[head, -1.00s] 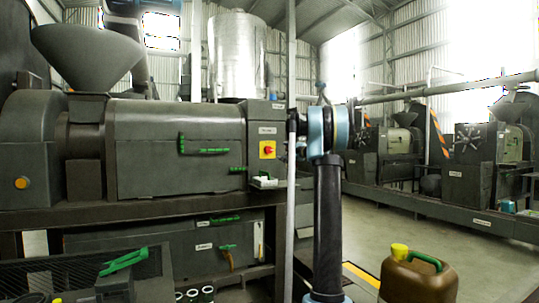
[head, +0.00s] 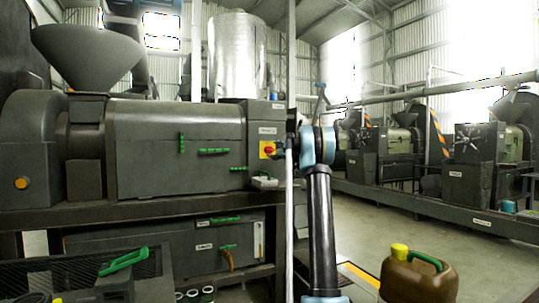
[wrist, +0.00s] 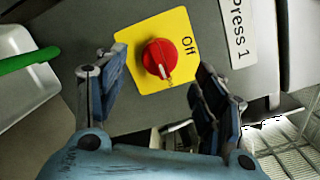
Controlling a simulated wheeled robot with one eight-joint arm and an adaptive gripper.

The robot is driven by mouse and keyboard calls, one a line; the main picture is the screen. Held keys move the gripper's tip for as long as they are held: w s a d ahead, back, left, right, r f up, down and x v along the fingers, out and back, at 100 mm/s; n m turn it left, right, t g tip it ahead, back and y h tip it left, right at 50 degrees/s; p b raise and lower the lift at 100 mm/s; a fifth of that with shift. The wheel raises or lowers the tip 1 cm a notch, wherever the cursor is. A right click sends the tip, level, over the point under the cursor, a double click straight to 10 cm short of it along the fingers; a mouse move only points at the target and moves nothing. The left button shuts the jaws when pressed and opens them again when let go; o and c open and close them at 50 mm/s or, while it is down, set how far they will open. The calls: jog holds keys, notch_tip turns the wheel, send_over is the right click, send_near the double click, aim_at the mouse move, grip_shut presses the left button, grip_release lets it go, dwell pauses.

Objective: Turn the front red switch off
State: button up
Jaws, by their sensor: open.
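The red rotary switch (wrist: 159,59) sits on a yellow plate (wrist: 183,22) marked "Off" on a dark grey machine panel. In the wrist view my gripper (wrist: 157,78) is open, with one finger on each side of the switch and apart from it. The knob's pale pointer mark is at its lower right, away from the word "Off". In the head view the red switch (head: 268,150) shows on its yellow plate at the right end of the front press, partly covered by my arm; the gripper itself is hard to make out there.
A white tray with a green handle (wrist: 30,58) is left of the plate. A "Press 1" label (wrist: 238,38) is at the right. The front press (head: 180,150) has a hopper. A brown jug (head: 418,278) stands at lower right, with open floor behind it.

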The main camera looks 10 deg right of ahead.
aim_at(270, 150)
jog(key=shift+x, duration=2.85)
jog(key=c, duration=1.1)
jog(key=shift+o, duration=0.2)
jog(key=shift+a, duration=0.15)
